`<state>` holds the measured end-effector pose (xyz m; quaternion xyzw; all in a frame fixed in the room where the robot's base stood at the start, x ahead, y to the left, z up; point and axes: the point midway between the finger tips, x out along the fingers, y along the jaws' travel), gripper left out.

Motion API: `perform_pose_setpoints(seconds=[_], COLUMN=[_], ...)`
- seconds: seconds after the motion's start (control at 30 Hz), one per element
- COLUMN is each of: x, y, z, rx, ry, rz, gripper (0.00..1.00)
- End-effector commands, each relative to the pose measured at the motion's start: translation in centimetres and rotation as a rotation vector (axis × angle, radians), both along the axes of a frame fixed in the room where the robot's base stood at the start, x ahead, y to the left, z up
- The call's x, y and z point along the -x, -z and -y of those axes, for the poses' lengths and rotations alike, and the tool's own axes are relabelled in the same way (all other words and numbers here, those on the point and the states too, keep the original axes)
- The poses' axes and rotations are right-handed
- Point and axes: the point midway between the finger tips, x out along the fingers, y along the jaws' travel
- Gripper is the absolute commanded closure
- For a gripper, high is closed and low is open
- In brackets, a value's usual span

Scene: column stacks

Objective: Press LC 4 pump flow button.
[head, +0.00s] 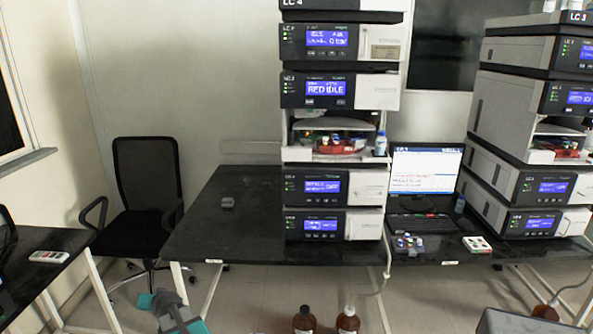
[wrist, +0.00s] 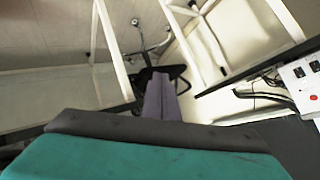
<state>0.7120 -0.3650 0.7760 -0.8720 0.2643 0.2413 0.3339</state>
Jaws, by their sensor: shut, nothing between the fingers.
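A tall stack of grey-white LC modules stands on the black bench in the head view. Its top module (head: 340,4) is cut off by the frame and its label looks like LC 4. Below are two modules with blue screens (head: 327,38) (head: 325,88), an open sample bay (head: 335,142), and two lower modules (head: 320,187) (head: 320,224). Small buttons sit under the screens; their labels are too small to read. My gripper (wrist: 160,90) is shut and empty in the wrist view, pointing towards a chair base. My arm shows low in the head view, left of and well apart from the stack.
A second LC stack (head: 530,130) stands at the right. A black chair (head: 147,175) stands left of the bench (head: 225,195). Brown bottles (head: 304,321) (head: 347,321) stand low in front. The bench's left part is mostly clear.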

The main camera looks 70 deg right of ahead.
Motion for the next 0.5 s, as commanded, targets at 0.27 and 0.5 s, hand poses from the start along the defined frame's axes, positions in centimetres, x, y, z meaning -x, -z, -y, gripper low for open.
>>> perform_pose_setpoints(seconds=[0.27,0.5], x=[-0.1,1.5], y=[-10.2,-18.8], z=[8.6,15.4], rx=[0.055,0.109], ry=[0.152,0.276], rz=[0.200,0.364], gripper=[1.00,1.00])
